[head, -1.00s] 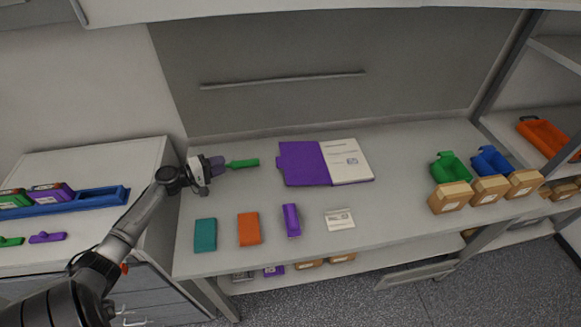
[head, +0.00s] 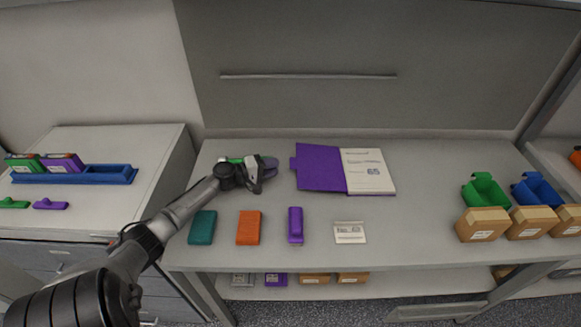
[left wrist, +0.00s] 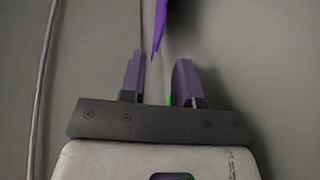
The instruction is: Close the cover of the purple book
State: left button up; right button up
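The purple book lies open on the bench, with its purple cover (head: 320,168) flat on the left and its white page side (head: 368,172), marked 65, on the right. My left gripper (head: 270,168) is just left of the cover's outer edge, low over the bench, with a small gap in the head view. In the left wrist view its two fingers (left wrist: 160,80) are apart with nothing held. The purple cover edge (left wrist: 162,30) shows ahead of the gap between them; contact cannot be told. My right gripper is not in view.
A green object (head: 232,160) lies partly hidden behind my left gripper. A teal block (head: 202,227), orange block (head: 249,228), purple block (head: 295,225) and white card (head: 350,232) line the front. Green (head: 485,190) and blue (head: 537,190) bins and cardboard boxes (head: 483,224) stand right.

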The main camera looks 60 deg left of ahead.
pick_arm(q)
jog(key=w, duration=0.2)
jog(key=w+b, duration=0.1)
jog(key=w, duration=0.1)
jog(key=w+d+f+b, duration=0.1)
jog(key=w, duration=0.1)
jog(key=shift+w, duration=0.35)
grip_shut()
dwell(0.4)
